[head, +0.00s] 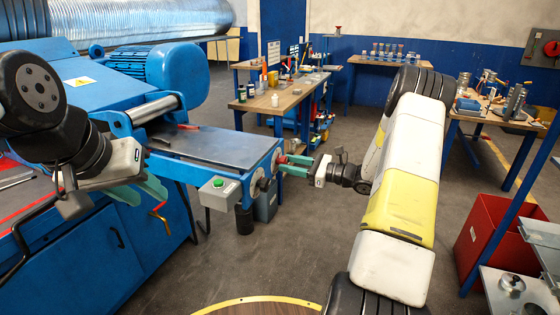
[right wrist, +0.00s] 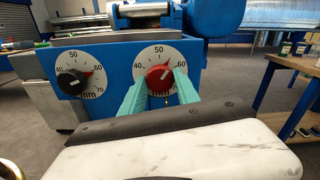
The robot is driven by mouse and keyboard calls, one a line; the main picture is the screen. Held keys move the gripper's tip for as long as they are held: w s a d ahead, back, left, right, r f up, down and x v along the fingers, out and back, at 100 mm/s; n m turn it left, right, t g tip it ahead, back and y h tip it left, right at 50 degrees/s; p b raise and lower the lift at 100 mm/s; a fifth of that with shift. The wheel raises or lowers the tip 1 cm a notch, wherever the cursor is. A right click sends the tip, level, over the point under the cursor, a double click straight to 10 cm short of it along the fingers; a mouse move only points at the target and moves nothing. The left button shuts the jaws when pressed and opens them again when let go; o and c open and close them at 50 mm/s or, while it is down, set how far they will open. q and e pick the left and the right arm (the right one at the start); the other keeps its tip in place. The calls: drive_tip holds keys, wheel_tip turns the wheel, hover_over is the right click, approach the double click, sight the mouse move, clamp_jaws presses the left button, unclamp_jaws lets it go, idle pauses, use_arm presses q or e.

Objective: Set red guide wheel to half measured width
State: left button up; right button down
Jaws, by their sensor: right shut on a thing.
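The red guide wheel (right wrist: 160,77) is a red knob on a white round dial (right wrist: 145,58) marked 40, 50, 60 on the blue machine's end panel. In the head view my right gripper (head: 281,165) reaches the panel from the right. A black knob (right wrist: 72,82) on a second dial, marked mm, sits to the left. My left gripper (head: 152,188) hangs beside the machine, away from the wheels; its finger gap is unclear.
A grey box with a green button (head: 218,183) sticks out below the machine's flat bed (head: 220,147). A wooden workbench (head: 270,101) stands behind. A red bin (head: 490,240) is at right. A round wooden top (head: 265,308) is at the front. Open floor lies between.

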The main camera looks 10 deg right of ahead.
drive_tip(key=m, duration=0.3)
drive_tip(key=shift+m, duration=2.2)
drive_tip(key=c, duration=0.9)
unclamp_jaws()
drive_tip(key=v, duration=0.7)
drive_tip(key=shift+s+d, duration=0.25)
drive_tip(key=shift+d, duration=0.1)
